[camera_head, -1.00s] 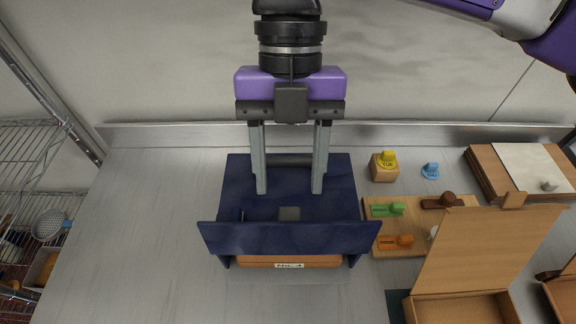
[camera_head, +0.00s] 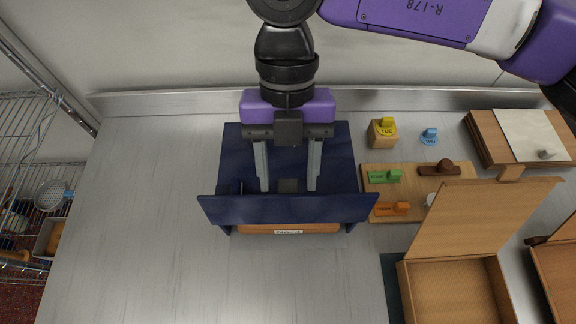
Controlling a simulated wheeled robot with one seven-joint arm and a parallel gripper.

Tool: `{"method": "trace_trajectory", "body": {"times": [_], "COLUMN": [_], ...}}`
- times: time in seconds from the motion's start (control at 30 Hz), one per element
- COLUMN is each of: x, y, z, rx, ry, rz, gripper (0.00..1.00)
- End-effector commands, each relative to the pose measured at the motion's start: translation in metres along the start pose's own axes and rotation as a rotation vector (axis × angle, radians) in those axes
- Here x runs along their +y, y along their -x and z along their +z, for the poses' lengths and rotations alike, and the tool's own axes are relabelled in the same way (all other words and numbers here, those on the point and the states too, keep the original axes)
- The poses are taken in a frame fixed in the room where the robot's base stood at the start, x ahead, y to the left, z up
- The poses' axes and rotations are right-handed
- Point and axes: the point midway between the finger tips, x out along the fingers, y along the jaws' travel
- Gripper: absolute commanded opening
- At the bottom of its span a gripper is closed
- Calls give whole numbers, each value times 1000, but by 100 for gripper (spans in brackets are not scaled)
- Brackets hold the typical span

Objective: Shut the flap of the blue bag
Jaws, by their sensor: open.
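The blue bag (camera_head: 232,160) lies on the grey counter. Its flap (camera_head: 288,209) stands raised along the bag's near edge, like a wall across it. A small grey square patch (camera_head: 289,185) shows just behind the flap. My gripper (camera_head: 288,190) points down over the bag, on the far side of the flap. Its two fingers are apart with nothing between them. I cannot tell whether the fingertips touch the bag or the flap. A brown strip with a white label (camera_head: 288,232) shows below the flap.
To the right are a wooden board (camera_head: 408,215) with coloured tagged pieces, a yellow-topped block (camera_head: 382,133) and a blue piece (camera_head: 429,138). An open wooden box (camera_head: 455,290) stands at front right. A wire rack (camera_head: 40,140) is at left. The left counter is clear.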

Motion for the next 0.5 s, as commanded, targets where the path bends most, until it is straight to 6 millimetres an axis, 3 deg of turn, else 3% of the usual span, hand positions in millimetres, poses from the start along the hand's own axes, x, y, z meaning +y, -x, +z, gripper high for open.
{"method": "trace_trajectory", "body": {"times": [0.17,0.43,0.5], "x": [0,0,0], "y": [0,0,0], "z": [0,0,0], "rx": [0,0,0], "ry": [0,0,0], "rz": [0,0,0], "gripper": [53,2,0]}}
